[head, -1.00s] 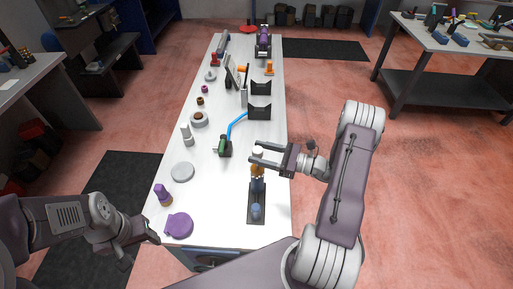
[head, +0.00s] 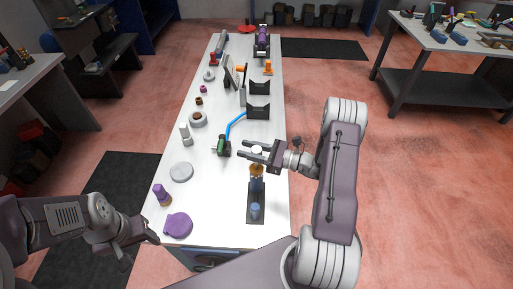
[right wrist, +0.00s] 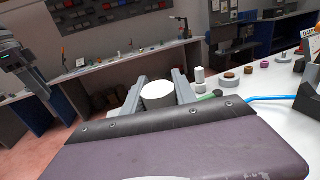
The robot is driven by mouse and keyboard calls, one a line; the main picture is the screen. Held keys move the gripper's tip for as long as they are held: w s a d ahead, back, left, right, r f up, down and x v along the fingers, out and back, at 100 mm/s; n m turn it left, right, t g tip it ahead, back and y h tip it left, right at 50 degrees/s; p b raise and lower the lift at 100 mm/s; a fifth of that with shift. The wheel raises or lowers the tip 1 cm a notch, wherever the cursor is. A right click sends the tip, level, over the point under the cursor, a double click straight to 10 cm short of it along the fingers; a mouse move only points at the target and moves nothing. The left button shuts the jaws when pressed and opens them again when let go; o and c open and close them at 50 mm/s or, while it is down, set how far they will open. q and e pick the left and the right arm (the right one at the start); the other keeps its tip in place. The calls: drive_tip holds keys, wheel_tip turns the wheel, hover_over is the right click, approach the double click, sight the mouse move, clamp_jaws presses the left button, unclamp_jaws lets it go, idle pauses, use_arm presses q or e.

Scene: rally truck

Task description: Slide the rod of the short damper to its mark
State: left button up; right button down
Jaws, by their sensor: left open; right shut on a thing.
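The short damper (head: 256,186) stands on a dark base plate (head: 255,215) at the near right of the white bench. It has blue and orange parts, with a white cap (head: 257,149) at the top of its rod. My right gripper (head: 253,150) is shut on the rod's white-capped top, which shows between its fingers in the right wrist view (right wrist: 158,90). The fingers hide part of the rod, and I cannot make out the mark. My left gripper (head: 143,248) is open and empty, beside the bench's near left corner.
A green-handled tool with a blue hose (head: 236,126) is left of the damper. Black brackets (head: 258,111) stand behind it.

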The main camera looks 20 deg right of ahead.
drive_tip(key=shift+f+b, duration=1.95)
drive_tip(key=shift+f, duration=0.5)
drive_tip(key=c, duration=0.9)
unclamp_jaws()
drive_tip(key=shift+r, duration=0.1)
drive_tip(key=b+v, duration=0.2)
drive_tip(key=v, duration=0.7)
